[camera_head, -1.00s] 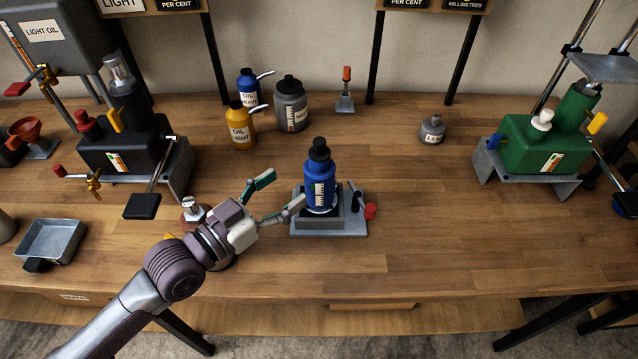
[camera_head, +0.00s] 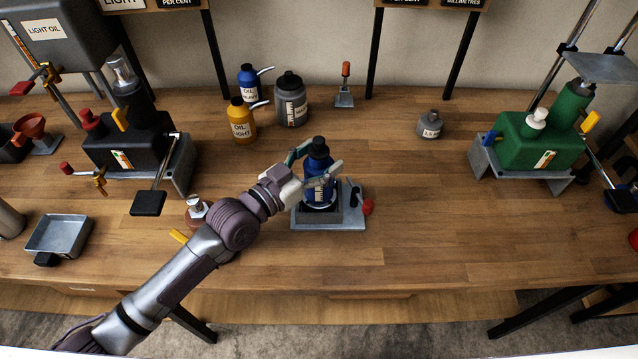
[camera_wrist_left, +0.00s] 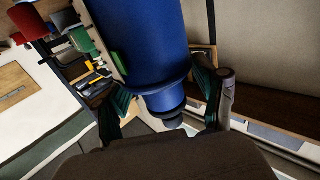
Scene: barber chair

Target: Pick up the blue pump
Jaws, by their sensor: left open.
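A blue bottle (camera_head: 318,190) with a black cap and a white scale label stands upright on a small grey stand (camera_head: 345,216) near the middle of the bench. My left gripper (camera_head: 314,162) is open, with one finger on each side of the bottle's upper part. In the left wrist view the blue bottle (camera_wrist_left: 150,45) fills the space between the spread fingers; I cannot tell whether they touch it. A smaller blue oil can (camera_head: 248,84) with a spout stands at the back, away from the gripper. My right gripper is not in view.
A yellow oil can (camera_head: 240,122) and a grey bottle (camera_head: 290,105) stand behind and left of the stand. A red knob (camera_head: 367,207) sits at the stand's right. A small reddish flask (camera_head: 197,215) is beside my left arm.

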